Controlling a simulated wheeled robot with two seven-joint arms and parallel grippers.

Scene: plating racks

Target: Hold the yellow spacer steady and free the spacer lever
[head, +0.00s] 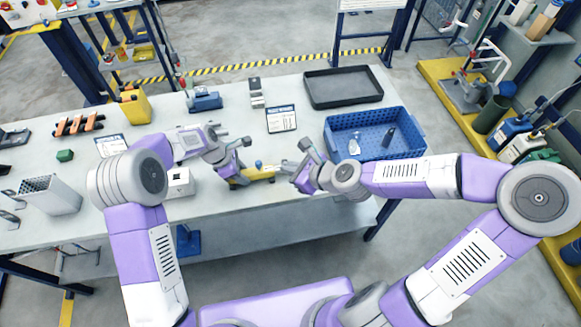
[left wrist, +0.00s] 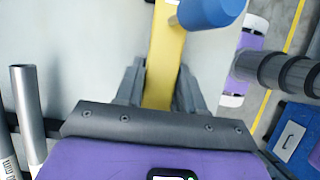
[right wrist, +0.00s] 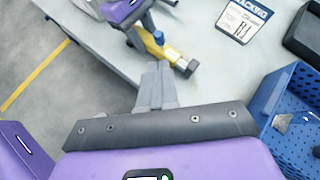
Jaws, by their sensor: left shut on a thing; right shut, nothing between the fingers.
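The yellow spacer (head: 258,175) lies near the front edge of the light table, with a blue knob (head: 258,164) on its top. My left gripper (head: 235,172) is shut on the spacer's left part. The left wrist view shows the yellow bar (left wrist: 168,50) between the fingers (left wrist: 158,90) and the blue knob (left wrist: 208,10) beyond. My right gripper (head: 292,168) is shut and empty, to the right of the spacer and apart from it. The right wrist view shows its closed fingers (right wrist: 157,82) with the spacer (right wrist: 158,50) and knob (right wrist: 159,37) beyond. I cannot make out a separate lever.
A blue crate (head: 345,122) holding small items stands right of my right gripper. A black tray (head: 320,92) and a printed sign (head: 282,119) stand behind. A white block (head: 181,184) is near my left arm. The table between spacer and sign is clear.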

